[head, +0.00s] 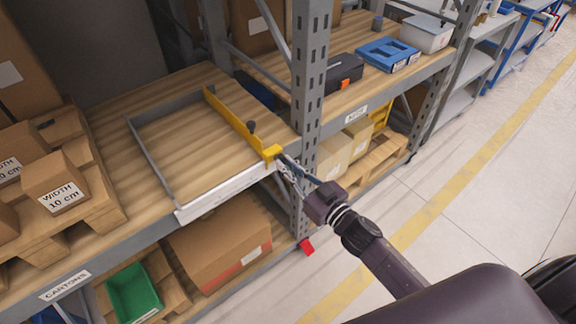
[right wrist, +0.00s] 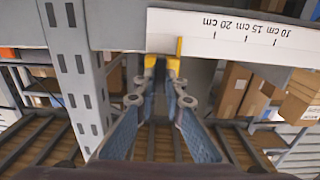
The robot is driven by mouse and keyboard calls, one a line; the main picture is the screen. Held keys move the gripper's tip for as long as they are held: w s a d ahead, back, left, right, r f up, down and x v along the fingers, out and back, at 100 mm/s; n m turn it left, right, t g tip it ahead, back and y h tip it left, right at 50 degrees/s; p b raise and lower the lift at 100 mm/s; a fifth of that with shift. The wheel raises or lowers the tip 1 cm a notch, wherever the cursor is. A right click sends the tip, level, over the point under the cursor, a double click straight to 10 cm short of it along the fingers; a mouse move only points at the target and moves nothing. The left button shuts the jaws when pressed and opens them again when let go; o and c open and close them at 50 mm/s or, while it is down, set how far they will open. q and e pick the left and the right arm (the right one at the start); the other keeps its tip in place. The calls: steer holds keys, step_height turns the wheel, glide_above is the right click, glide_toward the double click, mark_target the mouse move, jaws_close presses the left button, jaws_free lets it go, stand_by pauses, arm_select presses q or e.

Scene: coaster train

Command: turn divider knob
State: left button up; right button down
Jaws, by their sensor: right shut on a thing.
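The yellow divider (head: 232,115) runs front to back along the right side of a framed bay on the wooden shelf. My right gripper (head: 281,158) is at the divider's front end, at the shelf edge. My left gripper is not in view.
The white scale strip (right wrist: 225,28) shows marks of 10, 15 and 20 cm. A grey perforated upright (head: 308,75) stands close to the right gripper. Cartons marked 10 cm (head: 58,190) sit on a pallet at left. The aisle floor (head: 480,190) at right is clear.

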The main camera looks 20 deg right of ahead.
steer(key=n+b, duration=0.1)
steer(key=n, duration=0.6)
steer(key=n+b, duration=0.1)
steer(key=n, duration=0.6)
steer(key=n+b, duration=0.1)
steer(key=n, duration=0.6)
steer(key=shift+s+a+f+n, duration=0.1)
steer(key=shift+a+f+n, duration=0.15)
steer(key=shift+f+n, duration=0.05)
stand_by(0.5)
steer(key=c, duration=2)
jaws_free()
